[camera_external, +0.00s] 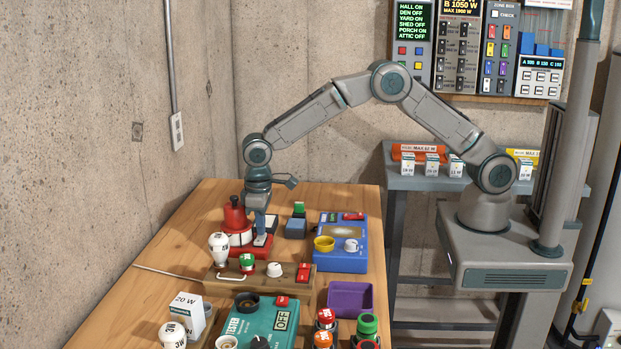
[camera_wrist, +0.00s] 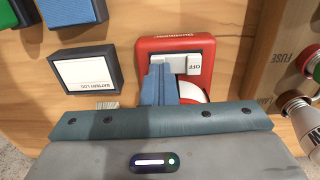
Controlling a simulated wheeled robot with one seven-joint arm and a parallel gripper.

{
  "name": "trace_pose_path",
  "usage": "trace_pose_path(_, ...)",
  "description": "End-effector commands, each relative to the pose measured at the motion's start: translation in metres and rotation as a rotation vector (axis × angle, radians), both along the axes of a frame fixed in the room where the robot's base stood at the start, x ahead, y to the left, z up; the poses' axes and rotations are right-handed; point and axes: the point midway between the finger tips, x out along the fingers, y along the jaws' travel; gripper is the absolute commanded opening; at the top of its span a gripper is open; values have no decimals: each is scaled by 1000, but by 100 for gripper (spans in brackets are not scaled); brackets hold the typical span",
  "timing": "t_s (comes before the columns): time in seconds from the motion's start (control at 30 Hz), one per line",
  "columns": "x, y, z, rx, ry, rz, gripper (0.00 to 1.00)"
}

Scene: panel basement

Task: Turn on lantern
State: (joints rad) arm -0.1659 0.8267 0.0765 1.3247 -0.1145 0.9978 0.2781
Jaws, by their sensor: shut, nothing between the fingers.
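The red lantern (camera_external: 235,218) stands upright on the wooden table. Its red base (camera_external: 260,251) reaches out to the right and carries a pale switch. In the wrist view the red base (camera_wrist: 146,47) shows with a white rocker switch (camera_wrist: 198,68), lettered "OFF" at its right end. My gripper (camera_external: 261,234) points down over the base, beside the lantern's body. In the wrist view its blue fingers (camera_wrist: 160,75) are shut together and empty, overlapping the left part of the switch. I cannot tell whether the fingertips touch it.
A wooden fuse block (camera_external: 262,287) with bulbs, a blue device (camera_external: 342,262), a teal tester (camera_external: 262,325) and a purple tray (camera_external: 350,287) stand close by. A concrete wall is behind.

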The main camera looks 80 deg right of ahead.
Motion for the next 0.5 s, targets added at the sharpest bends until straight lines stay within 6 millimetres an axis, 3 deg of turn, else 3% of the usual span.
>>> trace_pose_path(0.03,-1,-7,-11,32,8,-9,0)
trace_pose_path(0.5,-3,-1,-7,17,18,-8,0)
